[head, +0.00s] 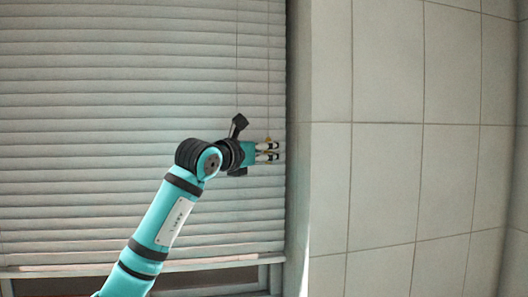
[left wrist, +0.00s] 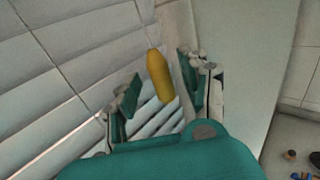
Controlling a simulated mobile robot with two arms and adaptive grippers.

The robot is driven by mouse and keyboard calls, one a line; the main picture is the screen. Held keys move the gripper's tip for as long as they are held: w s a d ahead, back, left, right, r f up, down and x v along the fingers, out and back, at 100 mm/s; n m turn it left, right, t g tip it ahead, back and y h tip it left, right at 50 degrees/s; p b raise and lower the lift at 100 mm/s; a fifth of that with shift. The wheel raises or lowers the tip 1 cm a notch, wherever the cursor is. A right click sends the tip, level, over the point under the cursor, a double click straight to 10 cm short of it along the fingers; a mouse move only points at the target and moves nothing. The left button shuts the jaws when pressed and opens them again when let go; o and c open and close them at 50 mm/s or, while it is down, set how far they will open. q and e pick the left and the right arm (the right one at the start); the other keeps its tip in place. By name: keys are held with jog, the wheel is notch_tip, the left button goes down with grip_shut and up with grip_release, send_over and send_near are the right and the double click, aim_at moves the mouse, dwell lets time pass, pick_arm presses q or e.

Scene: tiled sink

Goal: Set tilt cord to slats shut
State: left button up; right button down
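The window blind (head: 110,120) with pale horizontal slats fills the left of the head view. Thin cords hang down near its right side; one thin cord (head: 268,75) runs down to my left gripper (head: 272,151). In the left wrist view a yellow cord tassel (left wrist: 160,75) hangs upright in front of the slats (left wrist: 60,70). My left gripper (left wrist: 160,92) is open, with one finger on each side of the tassel. A gap shows beside the tassel; whether either finger touches it I cannot tell. My right gripper is not in view.
A tiled wall (head: 395,150) stands just right of the blind, with a narrow window recess edge (head: 298,190) between them. The bottom rail (head: 130,262) of the blind hangs above the window frame. Small objects (left wrist: 300,160) lie far off at the lower right of the wrist view.

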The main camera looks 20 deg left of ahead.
pick_arm(q)
jog(key=s+a, duration=0.2)
jog(key=s, duration=0.9)
jog(key=shift+s, duration=0.4)
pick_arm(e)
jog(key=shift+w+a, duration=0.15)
pick_arm(q)
jog(key=shift+a+f, duration=0.15)
